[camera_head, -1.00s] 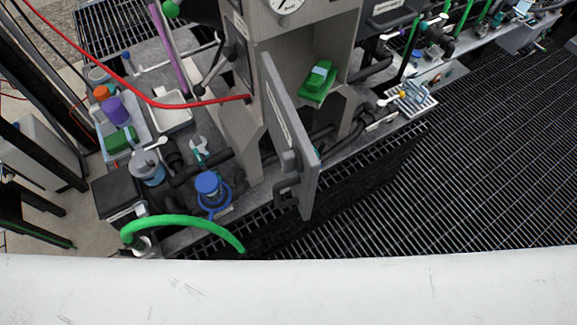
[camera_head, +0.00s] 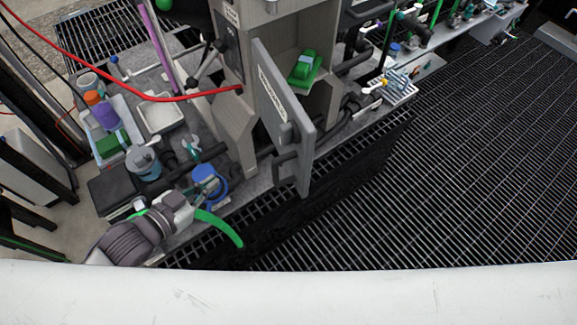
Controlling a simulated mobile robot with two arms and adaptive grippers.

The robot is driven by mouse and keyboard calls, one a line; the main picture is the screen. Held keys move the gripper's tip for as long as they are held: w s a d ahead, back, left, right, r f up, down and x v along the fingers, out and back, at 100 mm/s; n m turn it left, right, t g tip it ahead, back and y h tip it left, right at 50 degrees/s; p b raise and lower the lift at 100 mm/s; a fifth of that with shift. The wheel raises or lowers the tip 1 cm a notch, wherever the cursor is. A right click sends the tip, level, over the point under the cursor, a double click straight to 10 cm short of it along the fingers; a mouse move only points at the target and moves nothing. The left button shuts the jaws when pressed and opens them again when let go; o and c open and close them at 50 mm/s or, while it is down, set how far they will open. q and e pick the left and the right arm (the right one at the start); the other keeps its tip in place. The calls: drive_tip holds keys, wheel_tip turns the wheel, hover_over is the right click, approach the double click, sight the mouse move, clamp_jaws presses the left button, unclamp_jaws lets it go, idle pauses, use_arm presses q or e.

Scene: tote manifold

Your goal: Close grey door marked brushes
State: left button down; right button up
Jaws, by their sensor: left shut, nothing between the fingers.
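The grey door (camera_head: 284,100) stands open, swung out from the front of the grey cabinet (camera_head: 235,130). Its label (camera_head: 271,93) is too small to read surely. Inside the open compartment is a green brush-like object (camera_head: 304,68). My left gripper (camera_head: 186,207) is at the lower left, beside the blue-capped bottle and left of the door, apart from it. It looks shut and empty; its fingertips are hard to make out. My right gripper is not in view.
A red hose (camera_head: 170,98) runs to the cabinet. Open black grating (camera_head: 440,170) lies right of the door.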

use_arm(q)
drive_tip(key=s+d+r+m+g+h, duration=0.25)
drive_tip(key=s+d+r+h, duration=0.2)
drive_tip(key=r, duration=0.35)
drive_tip(key=m+g+h, duration=0.2)
drive_tip(key=m+h, duration=0.1)
drive_tip(key=h, duration=0.1)
approach(302, 163)
drive_tip(key=shift+n, duration=0.25)
drive_tip(key=p+x, duration=0.1)
drive_tip(key=x, duration=0.1)
drive_tip(key=p+x, duration=0.1)
drive_tip(key=x, duration=0.1)
drive_tip(key=p+x, duration=0.1)
drive_tip(key=x, duration=0.1)
drive_tip(key=shift+d+r+p, duration=0.15)
drive_tip(key=shift+r+p, duration=0.15)
drive_tip(key=shift+w+d+f, duration=0.2)
drive_tip(key=shift+d, duration=0.35)
drive_tip(key=shift+d+t, duration=0.15)
drive_tip(key=shift+t, duration=0.2)
